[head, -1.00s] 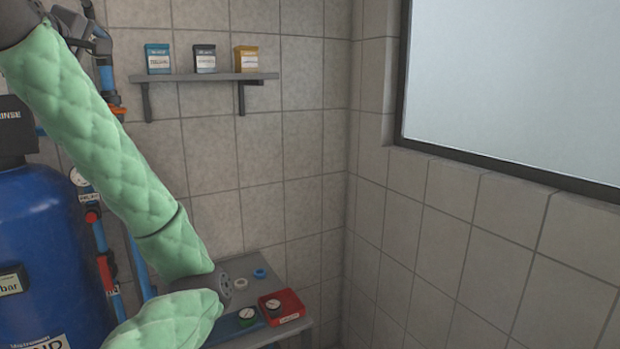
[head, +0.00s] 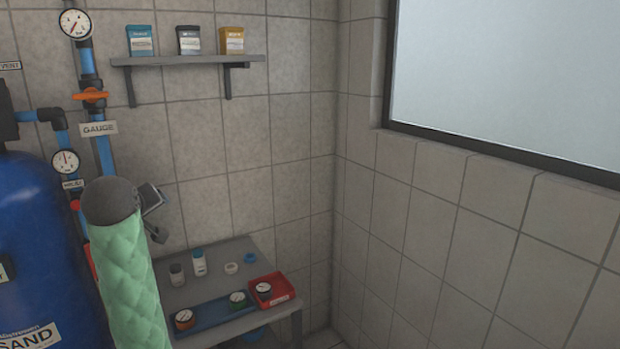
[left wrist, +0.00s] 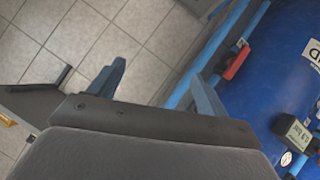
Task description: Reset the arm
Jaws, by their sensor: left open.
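My left arm, in a green quilted sleeve, comes up from the bottom left of the head view in front of the blue tank. Its dark wrist end is at the top, and the jaws do not show clearly there. In the left wrist view my left gripper (left wrist: 160,88) has its two fingers well apart, with nothing between them but floor tiles and a blue pipe behind. My right gripper is in neither view.
A blue tank (head: 35,240) and pipes with gauges (head: 76,23) stand at left. A grey table (head: 215,258) holds a blue tray (head: 212,312), a red bin (head: 284,298) and small containers. A wall shelf (head: 188,60) carries three boxes. The tiled wall at right is clear.

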